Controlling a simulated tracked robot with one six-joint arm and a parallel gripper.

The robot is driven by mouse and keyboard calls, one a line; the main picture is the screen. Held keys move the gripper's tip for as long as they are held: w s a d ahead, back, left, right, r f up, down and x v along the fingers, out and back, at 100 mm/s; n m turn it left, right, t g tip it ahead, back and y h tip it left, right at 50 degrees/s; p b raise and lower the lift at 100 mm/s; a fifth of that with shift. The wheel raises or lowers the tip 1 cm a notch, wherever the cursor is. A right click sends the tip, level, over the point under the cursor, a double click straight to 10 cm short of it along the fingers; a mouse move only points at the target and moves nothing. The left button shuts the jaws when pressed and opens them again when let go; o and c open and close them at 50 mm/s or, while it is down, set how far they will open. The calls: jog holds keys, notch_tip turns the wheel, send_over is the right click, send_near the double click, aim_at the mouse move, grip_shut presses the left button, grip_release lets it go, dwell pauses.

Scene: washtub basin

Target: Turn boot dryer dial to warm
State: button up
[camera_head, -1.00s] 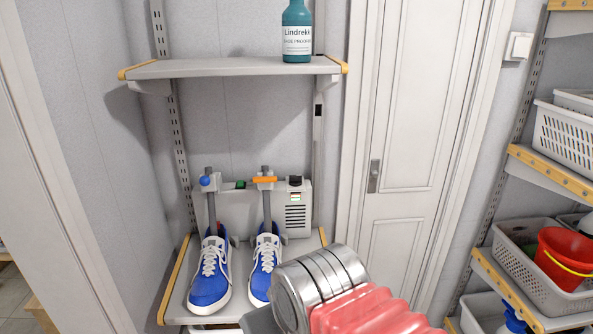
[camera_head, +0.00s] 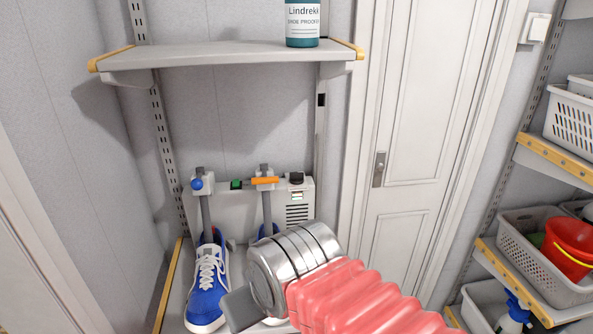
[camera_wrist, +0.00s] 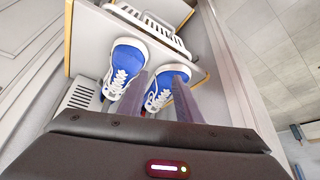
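The boot dryer (camera_head: 230,208) is a pale grey box at the back of the lower shelf, with a slotted vent at its right. A black dial (camera_head: 296,178) sits at its top right corner; its setting is too small to read. My gripper (camera_head: 240,308) is in front of the dryer, lower than the dial and apart from it. In the head view only one grey finger shows clearly beyond my metal wrist. The dial cannot be made out in the wrist view.
A blue shoe (camera_head: 207,290) stands before the dryer; a second shoe (camera_wrist: 157,92) is mostly hidden by my arm in the head view. An upper shelf (camera_head: 225,58) holds a teal bottle (camera_head: 302,24). A door (camera_head: 420,130) and basket shelves (camera_head: 560,165) are at right.

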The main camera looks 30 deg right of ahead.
jog(key=shift+o, duration=1.4)
jog(key=shift+w+d+r, duration=0.1)
jog(key=shift+w+r, duration=0.1)
jog(key=shift+w, duration=0.05)
jog(key=shift+o, duration=1)
jog(key=w+d+r+m+t+h, duration=0.1)
jog(key=w+d+r+m+h, duration=0.1)
jog(key=w+d+r, duration=0.5)
jog(key=w+d+m, duration=0.1)
jog(key=w+d, duration=0.1)
jog(key=w, duration=0.2)
jog(key=shift+w+d+r, duration=0.3)
jog(key=shift+r, duration=0.1)
jog(key=m+t+h, duration=0.1)
jog(key=m+h, duration=0.2)
send_near(297, 172)
jog(key=v, duration=0.6)
jog(key=shift+w+d+f, duration=0.1)
jog(key=shift+d, duration=0.1)
jog(key=shift+f, duration=0.1)
jog(key=x, duration=1.3)
jog(key=shift+w+f, duration=0.25)
jog(key=shift+c, duration=0.5)
jog(key=c, duration=0.9)
